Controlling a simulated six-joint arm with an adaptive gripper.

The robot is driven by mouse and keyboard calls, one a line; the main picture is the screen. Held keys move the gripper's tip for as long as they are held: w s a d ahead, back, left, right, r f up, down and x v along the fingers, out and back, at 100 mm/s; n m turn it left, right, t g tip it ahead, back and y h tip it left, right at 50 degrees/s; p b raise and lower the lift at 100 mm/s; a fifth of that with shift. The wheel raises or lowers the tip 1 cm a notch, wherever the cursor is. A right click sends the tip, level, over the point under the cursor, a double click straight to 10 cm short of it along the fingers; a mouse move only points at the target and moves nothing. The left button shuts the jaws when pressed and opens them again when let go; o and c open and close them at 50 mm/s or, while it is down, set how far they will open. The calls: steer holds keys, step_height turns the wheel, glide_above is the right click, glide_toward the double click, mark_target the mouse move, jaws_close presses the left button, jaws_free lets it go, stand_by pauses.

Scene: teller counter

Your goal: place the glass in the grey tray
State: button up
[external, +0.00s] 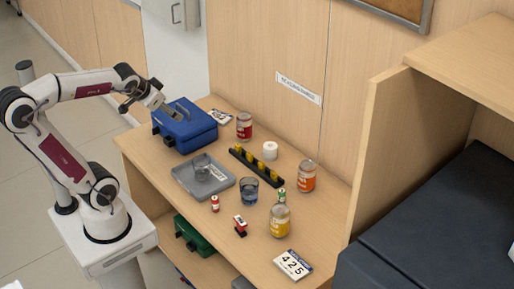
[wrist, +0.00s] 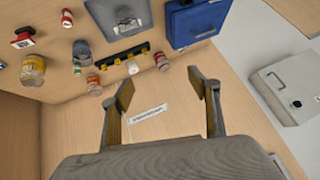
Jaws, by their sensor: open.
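The grey tray (external: 183,184) lies on the counter's left part, and shows at the top of the wrist view (wrist: 97,18). My gripper (external: 168,110) is open and empty, raised by the blue box, away from both glasses. Its two fingers show apart in the wrist view (wrist: 162,82).
A blue box (external: 186,128) stands behind the tray. A black rack with yellow pieces (external: 256,166), jars (external: 280,220), a white roll (external: 270,150), a red stamp (external: 240,226) and a number card (external: 293,264) crowd the counter. A wooden partition (external: 385,150) bounds the right.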

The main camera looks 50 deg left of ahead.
steer(key=s+d+f+g+h, duration=0.2)
steer(key=s+d+f+h, duration=0.1)
steer(key=s+d, duration=0.5)
steer(key=shift+s+d+f, duration=0.2)
steer(key=shift+s+d, duration=0.2)
steer(key=shift+s, duration=0.85)
